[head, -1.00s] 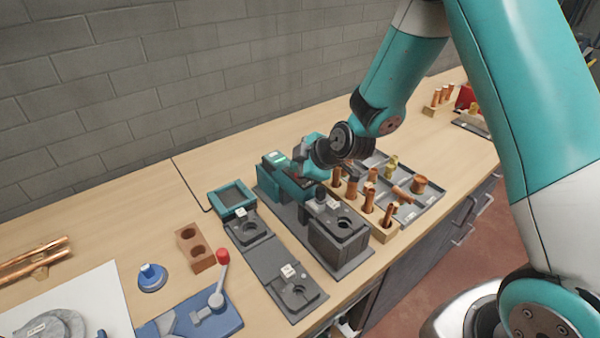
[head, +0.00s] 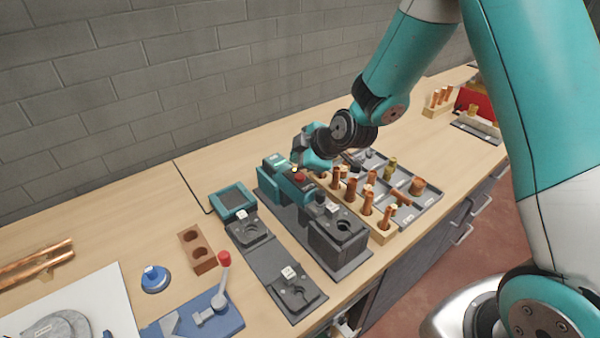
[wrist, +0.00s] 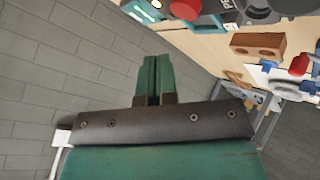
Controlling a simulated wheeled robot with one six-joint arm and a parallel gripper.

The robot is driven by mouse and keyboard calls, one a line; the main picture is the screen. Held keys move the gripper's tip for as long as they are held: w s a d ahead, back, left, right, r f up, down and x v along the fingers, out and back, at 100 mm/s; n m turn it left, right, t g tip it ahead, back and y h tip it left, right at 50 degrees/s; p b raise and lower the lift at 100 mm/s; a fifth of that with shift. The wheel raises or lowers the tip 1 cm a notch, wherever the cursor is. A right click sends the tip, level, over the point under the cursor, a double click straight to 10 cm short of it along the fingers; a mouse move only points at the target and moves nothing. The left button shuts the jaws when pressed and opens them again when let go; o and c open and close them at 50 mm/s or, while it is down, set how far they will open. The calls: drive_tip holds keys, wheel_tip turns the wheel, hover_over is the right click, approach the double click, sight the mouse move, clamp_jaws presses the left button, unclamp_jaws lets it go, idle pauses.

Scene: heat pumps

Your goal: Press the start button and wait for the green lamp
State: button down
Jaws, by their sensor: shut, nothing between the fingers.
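The teal and grey machine (head: 272,182) stands on the bench with a small lit pale-green display (head: 278,163). A red button (head: 299,177) sits on its top, and a small orange-yellow spot shows just behind it. In the wrist view the red button (wrist: 185,9) is at the top edge, beside a small bright spot whose colour I cannot tell. My gripper (wrist: 152,62) is shut and empty, with its teal fingers together. In the head view my gripper (head: 303,160) is close above and behind the button, apart from it as far as I can see.
A grey block with a round hole (head: 342,225) stands at the machine's front. A wooden rack of copper pieces (head: 383,236) and a grey tray (head: 428,207) lie to the right. A teal-framed screen (head: 233,200), a brown block (head: 198,251) and a red-knobbed lever (head: 223,260) are left.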

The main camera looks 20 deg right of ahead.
drive_tip(key=shift+r+p, duration=0.6)
drive_tip(key=shift+r, duration=0.9)
drive_tip(key=s+a+r+m+g+y+b, duration=0.1)
drive_tip(key=s+a+r+m+g+b, duration=0.2)
drive_tip(key=s, duration=0.5)
drive_tip(key=s+a+r+m+g, duration=0.1)
drive_tip(key=s+a+r+g, duration=0.15)
drive_tip(key=s+r, duration=0.35)
drive_tip(key=s+d+r+m+g+h+b, duration=0.1)
drive_tip(key=s+m, duration=0.3)
drive_tip(key=s, duration=1.2)
drive_tip(key=shift+s+d+r+g, duration=0.2)
drive_tip(key=shift+s+r+g, duration=0.1)
drive_tip(key=shift+g, duration=0.45)
drive_tip(key=shift+w, duration=0.1)
